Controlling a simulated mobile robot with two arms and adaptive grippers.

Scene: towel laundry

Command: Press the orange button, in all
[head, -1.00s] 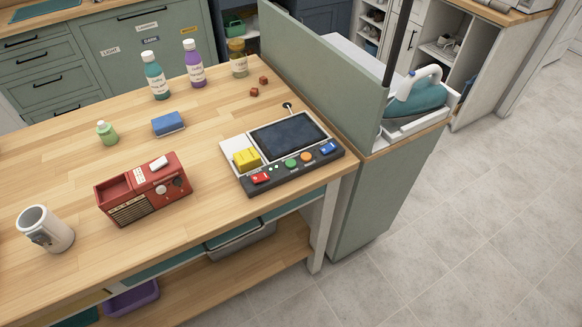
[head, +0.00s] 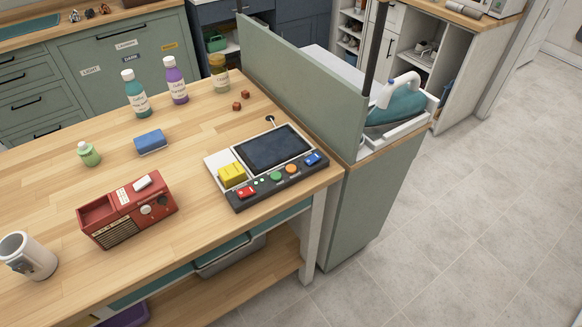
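The orange button (head: 291,169) is a round knob on the dark front strip of a control panel (head: 236,198). It sits between a round green button (head: 276,176) and a blue block-shaped piece (head: 313,159). A red piece (head: 246,192) is at the strip's left end, and a yellow block (head: 231,175) sits on the white part. The panel has a dark screen (head: 272,147) and lies near the right end of the wooden table. Nothing covers the orange button. Neither of my grippers shows in the head view.
The wooden table (head: 190,207) also holds a red radio (head: 126,211), a mug (head: 28,257), a blue sponge (head: 150,142) and several bottles. A green partition (head: 290,70) rises behind the panel. An iron (head: 402,100) stands beyond it. Tiled floor (head: 455,220) is clear at right.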

